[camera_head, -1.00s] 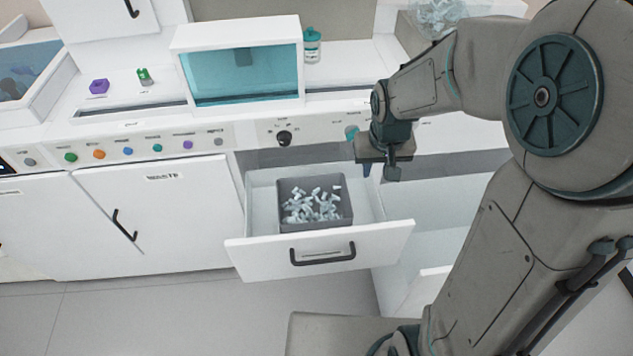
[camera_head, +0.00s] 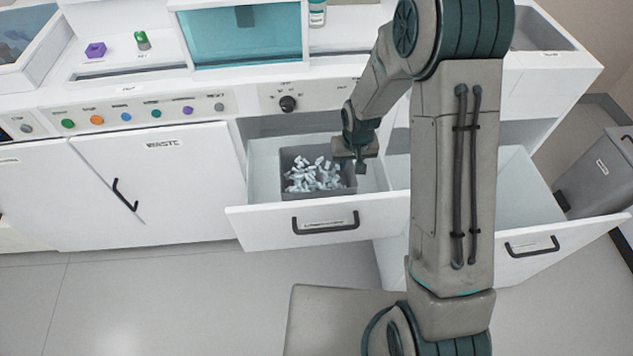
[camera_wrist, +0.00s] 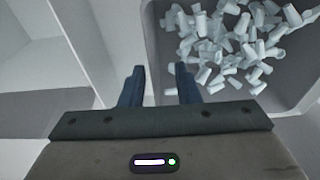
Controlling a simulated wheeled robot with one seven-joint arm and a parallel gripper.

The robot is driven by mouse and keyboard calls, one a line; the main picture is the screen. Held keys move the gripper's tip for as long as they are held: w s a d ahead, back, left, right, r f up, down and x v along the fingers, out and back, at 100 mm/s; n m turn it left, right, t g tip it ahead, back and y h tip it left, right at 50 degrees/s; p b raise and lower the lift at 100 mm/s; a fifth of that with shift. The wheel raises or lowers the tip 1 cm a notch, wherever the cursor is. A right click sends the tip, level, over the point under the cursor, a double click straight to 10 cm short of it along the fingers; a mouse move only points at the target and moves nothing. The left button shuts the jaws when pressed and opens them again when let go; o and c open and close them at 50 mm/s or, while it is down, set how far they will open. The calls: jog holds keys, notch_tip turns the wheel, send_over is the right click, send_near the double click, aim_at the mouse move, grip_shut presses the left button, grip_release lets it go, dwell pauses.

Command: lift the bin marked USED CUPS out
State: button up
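A grey bin (camera_head: 322,196) full of small pale cups (camera_head: 312,174) stands in the open white drawer (camera_head: 262,190). I cannot read any marking on the bin. It also shows at the upper right of the wrist view (camera_wrist: 160,50), with the cups heaped inside. My gripper (camera_head: 361,165) is over the bin's right part in the head view and partly hides it.
The drawer front with its black handle (camera_head: 326,223) stands out from the counter. A second open drawer (camera_head: 532,246) is at the right, with a grey container (camera_head: 597,172) beyond it. A knob panel (camera_head: 288,103) overhangs the drawer.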

aim_at(352, 171)
jog(key=f, duration=0.5)
jog(key=shift+w+d, duration=0.35)
jog(key=shift+w, duration=0.05)
jog(key=shift+w+f, duration=0.15)
jog(key=shift+f, duration=0.35)
grip_shut()
